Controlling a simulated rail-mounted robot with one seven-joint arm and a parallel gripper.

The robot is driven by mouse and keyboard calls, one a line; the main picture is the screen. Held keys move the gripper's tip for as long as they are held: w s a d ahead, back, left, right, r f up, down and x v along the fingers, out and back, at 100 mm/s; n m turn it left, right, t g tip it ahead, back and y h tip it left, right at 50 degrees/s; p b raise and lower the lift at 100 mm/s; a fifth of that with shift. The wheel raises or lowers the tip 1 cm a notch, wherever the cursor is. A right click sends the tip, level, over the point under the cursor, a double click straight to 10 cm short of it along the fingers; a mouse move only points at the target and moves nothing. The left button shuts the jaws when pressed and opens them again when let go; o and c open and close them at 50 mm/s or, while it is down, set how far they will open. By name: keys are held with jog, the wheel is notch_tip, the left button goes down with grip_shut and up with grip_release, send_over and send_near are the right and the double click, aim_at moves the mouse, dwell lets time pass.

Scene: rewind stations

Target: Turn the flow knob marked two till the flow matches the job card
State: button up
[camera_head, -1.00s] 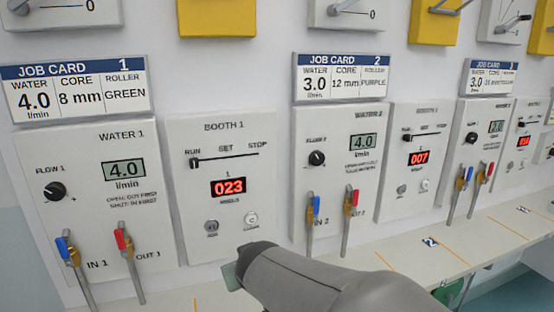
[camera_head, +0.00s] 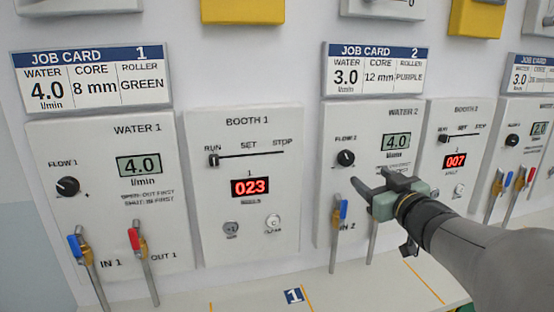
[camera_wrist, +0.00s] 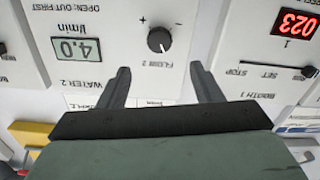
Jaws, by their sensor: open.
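The flow 2 knob (camera_head: 346,158) is a small black dial with a white mark, on the upper left of the Water 2 panel (camera_head: 330,122). The Water 2 display (camera_head: 396,142) reads 4.0 l/min. Job card 2 (camera_head: 375,72) gives water 3.0 l/min. My gripper (camera_head: 358,184) is open and empty, just below and in front of the knob, apart from it. In the wrist view, which is upside down, the knob (camera_wrist: 159,40) lies between and beyond the two fingers (camera_wrist: 160,80). My gripper hides part of the lower Water 2 panel.
A blue-handled In 2 valve (camera_head: 341,211) stands below the knob, close to my gripper. The Booth 1 panel (camera_head: 272,215) is to the left, reading 023. The Booth 2 panel (camera_head: 468,112) is to the right, reading 007. A white shelf (camera_head: 250,297) runs below.

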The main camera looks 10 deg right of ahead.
aim_at(348, 160)
jog(key=w, duration=1)
jog(key=shift+w+a+p, duration=0.2)
jog(key=shift+a+p, duration=0.05)
jog(key=shift+p, duration=0.1)
jog(key=c, duration=1)
jog(key=shift+f+n+b, duration=0.3)
jog(key=shift+n+b, duration=0.3)
jog(key=shift+b, duration=0.25)
jog(key=shift+n+b, duration=0.65)
jog(key=shift+n, duration=0.05)
jog(key=shift+r+n+b, duration=0.1)
jog(key=shift+n+b, duration=0.5)
jog(key=shift+n, duration=0.5)
jog(key=shift+r, duration=0.15)
